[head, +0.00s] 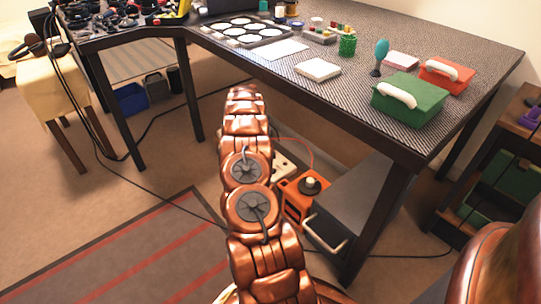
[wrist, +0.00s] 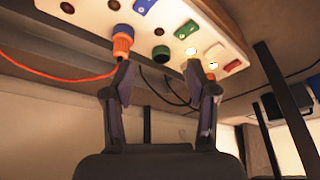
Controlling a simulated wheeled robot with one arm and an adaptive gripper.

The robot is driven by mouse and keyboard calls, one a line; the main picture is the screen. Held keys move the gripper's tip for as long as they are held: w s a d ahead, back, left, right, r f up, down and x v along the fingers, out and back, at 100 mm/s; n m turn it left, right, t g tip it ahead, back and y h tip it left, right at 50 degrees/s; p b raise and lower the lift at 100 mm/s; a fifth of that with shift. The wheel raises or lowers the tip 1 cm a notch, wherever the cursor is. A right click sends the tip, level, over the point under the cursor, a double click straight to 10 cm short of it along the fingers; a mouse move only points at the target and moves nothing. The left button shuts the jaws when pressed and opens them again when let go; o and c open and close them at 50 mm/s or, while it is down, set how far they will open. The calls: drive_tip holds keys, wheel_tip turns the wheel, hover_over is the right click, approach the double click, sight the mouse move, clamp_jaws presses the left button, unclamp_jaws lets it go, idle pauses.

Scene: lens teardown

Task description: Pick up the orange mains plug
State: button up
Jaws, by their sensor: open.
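The orange plug (wrist: 122,42), with a blue top end, sits at a white socket strip (wrist: 158,82) in the wrist view. An orange cable (wrist: 60,77) runs from it to the left. My gripper (wrist: 165,80) is open and empty below the strip in the picture. Its left fingertip is close under the plug, and the plug is not between the fingers. Whether that fingertip touches it I cannot tell. In the head view my arm hides the gripper, and part of the white strip (head: 284,166) shows beside it.
Other coloured plugs, green (wrist: 161,54) and blue (wrist: 145,5), sit along the strip. Dark cables hang behind the right finger. In the head view an orange box (head: 293,205) and a grey cabinet (head: 350,205) stand right of my arm, under the desk (head: 400,140).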

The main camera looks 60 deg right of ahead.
drive_tip(key=shift+m+h, duration=0.4)
drive_tip(key=s+d+f+b, duration=0.1)
drive_tip(key=d+f, duration=0.1)
drive_tip(key=s+d+f, duration=0.1)
drive_tip(key=d+f, duration=0.1)
drive_tip(key=s+d+f+b, duration=0.1)
drive_tip(key=d+f, duration=0.1)
drive_tip(key=d, duration=0.1)
drive_tip(key=shift+s+f+b, duration=0.1)
drive_tip(key=shift+s+b, duration=0.2)
drive_tip(key=shift+s, duration=0.1)
drive_tip(key=shift+b+x, duration=0.5)
drive_tip(key=shift+x, duration=0.3)
drive_tip(key=shift+b+x, duration=0.6)
drive_tip(key=shift+x, duration=0.65)
drive_tip(key=shift+d, duration=0.1)
clamp_jaws()
